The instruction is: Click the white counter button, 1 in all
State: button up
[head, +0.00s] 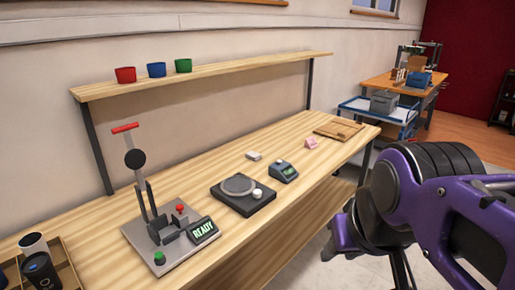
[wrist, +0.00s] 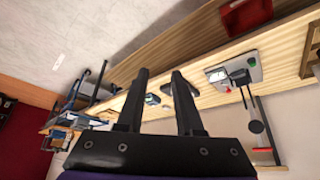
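The counter (head: 285,173) is a small dark box with a greenish display, standing on the wooden bench. A small pale button (head: 280,162) shows on its top. In the wrist view the counter (wrist: 152,99) looks small and distant, seen between the fingers. My gripper (wrist: 160,74) is open, with its two dark fingers apart and nothing between them. In the head view my purple arm is at the right, off the front of the bench and well apart from the counter; its fingers cannot be made out there.
Left of the counter is a black plate with a grey disc and white knob (head: 257,194). Further left stands a lever press (head: 165,235) with a READY display. A white block (head: 254,156), pink item (head: 311,142) and wooden board (head: 339,129) lie nearby. A shelf (head: 210,75) overhangs behind.

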grip_shut()
dwell(1.2)
